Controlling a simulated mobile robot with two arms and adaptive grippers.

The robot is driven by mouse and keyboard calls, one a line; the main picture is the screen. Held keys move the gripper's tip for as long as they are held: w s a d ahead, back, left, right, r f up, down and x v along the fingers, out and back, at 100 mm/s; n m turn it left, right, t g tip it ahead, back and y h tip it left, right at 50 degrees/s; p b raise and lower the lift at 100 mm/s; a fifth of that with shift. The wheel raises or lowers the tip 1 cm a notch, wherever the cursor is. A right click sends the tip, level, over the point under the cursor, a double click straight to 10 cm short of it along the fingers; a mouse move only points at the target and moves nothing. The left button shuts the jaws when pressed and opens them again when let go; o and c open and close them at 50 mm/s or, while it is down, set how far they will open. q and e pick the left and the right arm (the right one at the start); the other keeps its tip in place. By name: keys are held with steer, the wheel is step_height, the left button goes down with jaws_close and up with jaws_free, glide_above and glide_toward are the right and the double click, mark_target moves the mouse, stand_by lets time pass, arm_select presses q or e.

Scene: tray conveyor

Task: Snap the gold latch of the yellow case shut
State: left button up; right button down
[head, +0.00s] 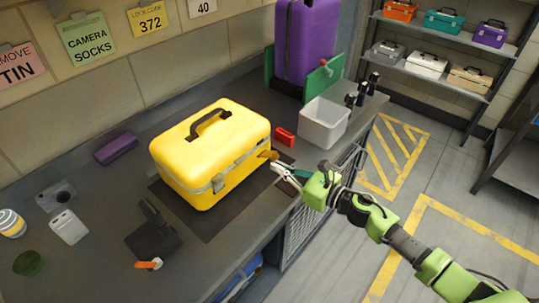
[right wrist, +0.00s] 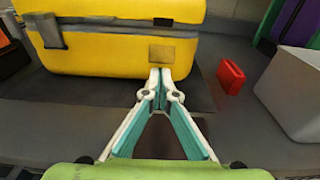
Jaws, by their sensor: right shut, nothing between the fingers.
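The yellow case (head: 200,145) lies on a dark mat on the counter, its lid down and its black handle on top. The gold latch (head: 269,154) is at the right of its front face and seems to jut outward in the head view. It shows as a dull gold plate in the right wrist view (right wrist: 161,53). A silver latch (head: 218,183) sits further left on the same face. My right gripper (head: 277,169) is shut and empty, its fingertips (right wrist: 161,73) just below and in front of the gold latch. I cannot tell if they touch. My left gripper is not in view.
A red box (head: 284,136) and a grey bin (head: 322,122) stand right of the case. A purple suitcase (head: 304,45) stands behind. A black stand (head: 152,230), a purple pouch (head: 116,149) and small items lie to the left. The counter's front edge is below my gripper.

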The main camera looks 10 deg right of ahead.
steer(key=shift+x, duration=1.9)
steer(key=shift+r, duration=0.2)
steer(key=shift+s+d+b, duration=0.15)
steer(key=shift+s+b, duration=0.1)
steer(key=shift+b, duration=0.05)
steer(key=shift+v, duration=0.9)
steer(key=shift+s+d+f, duration=0.1)
steer(key=shift+s, duration=0.05)
steer(key=shift+r, duration=0.3)
